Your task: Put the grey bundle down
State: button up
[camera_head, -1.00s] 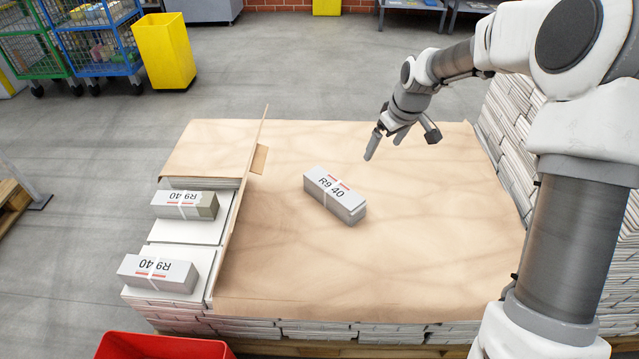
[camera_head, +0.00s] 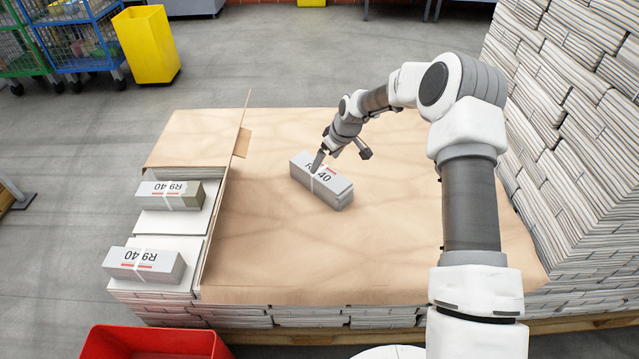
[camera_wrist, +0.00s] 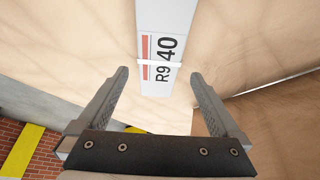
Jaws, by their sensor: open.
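A grey bundle (camera_head: 334,190) with a white band and "R9 40" on its top lies on the brown sheet (camera_head: 400,240) covering the stack. In the wrist view the bundle (camera_wrist: 166,22) runs up from between my fingertips to the top edge. My gripper (camera_head: 319,163) is at the bundle in the head view, its fingers covering part of the label. In the wrist view my gripper (camera_wrist: 160,76) is open, one finger on each side of the bundle's line, with gaps on both sides. I cannot tell how high the fingertips are.
Two more "R9 40" bundles, one farther back (camera_head: 168,194) and one nearer (camera_head: 143,264), lie on the white stacks at left, beyond an upright cardboard edge (camera_head: 222,205). A red bin (camera_head: 155,343) stands in front. A tall newspaper stack (camera_head: 570,150) rises at right. The sheet around the bundle is clear.

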aim_at(320, 171)
jog(key=b+x, duration=0.2)
jog(key=x, duration=0.5)
jog(key=shift+w+f+b, duration=0.1)
jog(key=shift+f+b, duration=0.25)
jog(key=shift+b, duration=0.05)
jog(key=shift+r, duration=0.1)
grip_shut()
jog(key=shift+w+r, duration=0.1)
